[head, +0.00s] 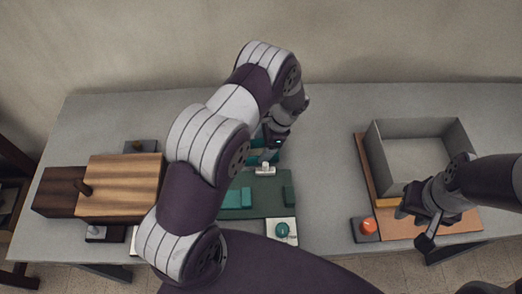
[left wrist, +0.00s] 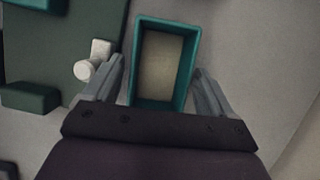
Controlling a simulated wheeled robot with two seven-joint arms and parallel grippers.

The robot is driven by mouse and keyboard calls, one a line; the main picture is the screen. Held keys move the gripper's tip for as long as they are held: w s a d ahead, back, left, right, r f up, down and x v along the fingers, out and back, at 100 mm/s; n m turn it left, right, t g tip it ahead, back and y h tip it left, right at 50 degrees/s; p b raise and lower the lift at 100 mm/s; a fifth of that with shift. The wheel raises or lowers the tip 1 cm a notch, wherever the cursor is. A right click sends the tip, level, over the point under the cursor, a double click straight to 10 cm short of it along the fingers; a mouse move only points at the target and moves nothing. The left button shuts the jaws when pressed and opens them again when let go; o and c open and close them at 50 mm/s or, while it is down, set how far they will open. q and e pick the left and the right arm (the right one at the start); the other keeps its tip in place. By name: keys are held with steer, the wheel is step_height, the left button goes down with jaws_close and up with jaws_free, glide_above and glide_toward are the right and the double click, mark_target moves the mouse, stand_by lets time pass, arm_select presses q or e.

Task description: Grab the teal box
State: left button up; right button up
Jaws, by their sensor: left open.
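The teal box (left wrist: 165,24) is an open rectangular box with teal walls and a pale inside, seen from above in the left wrist view. In the head view the teal box (head: 264,157) shows only in part, behind my left arm. My left gripper (left wrist: 160,78) is open, with one finger on each side of the box's near part. I cannot tell whether the fingers touch its walls. My right gripper (head: 413,228) hangs near the front left corner of the grey tray, its two fingers spread apart and empty.
A dark green board (head: 265,190) holds a white knob (head: 265,170) and teal blocks. A wooden box (head: 120,185) stands left. An open grey tray (head: 420,155) sits on an orange board (head: 465,222) at right, beside a red button (head: 368,226). The back of the table is clear.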

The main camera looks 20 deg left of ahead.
arm_select(q)
steer(key=shift+x, duration=0.8)
steer(key=shift+f, duration=0.2)
steer(key=c, duration=0.8)
